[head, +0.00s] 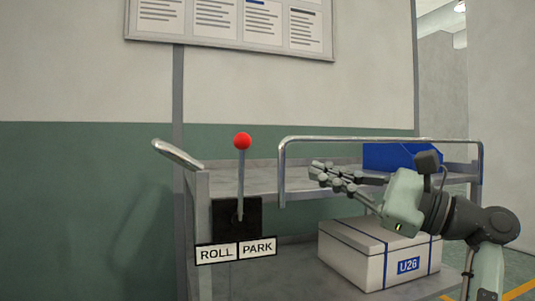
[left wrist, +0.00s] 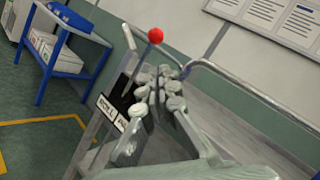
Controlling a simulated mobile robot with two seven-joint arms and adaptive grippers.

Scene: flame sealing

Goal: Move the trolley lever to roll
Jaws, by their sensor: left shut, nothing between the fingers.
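The trolley lever (head: 241,180) has a grey shaft and a red ball knob (head: 242,141). It stands nearly upright from a black plate (head: 225,215) on the trolley's end. Below are a ROLL label (head: 216,253) on the left and a PARK label (head: 258,247) on the right; the lever is above the line between them. The knob also shows in the left wrist view (left wrist: 155,35), beyond the fingertips. My left gripper (head: 316,172) is shut and empty, right of the lever and apart from it in the head view. My right gripper is not in view.
The grey trolley (head: 230,178) has a raised metal rail (head: 360,139) near my gripper. A white box (head: 345,262) marked U26 sits on its lower shelf, and a blue item (head: 395,156) is on top. In the left wrist view, a blue cart (left wrist: 60,60) stands at the left.

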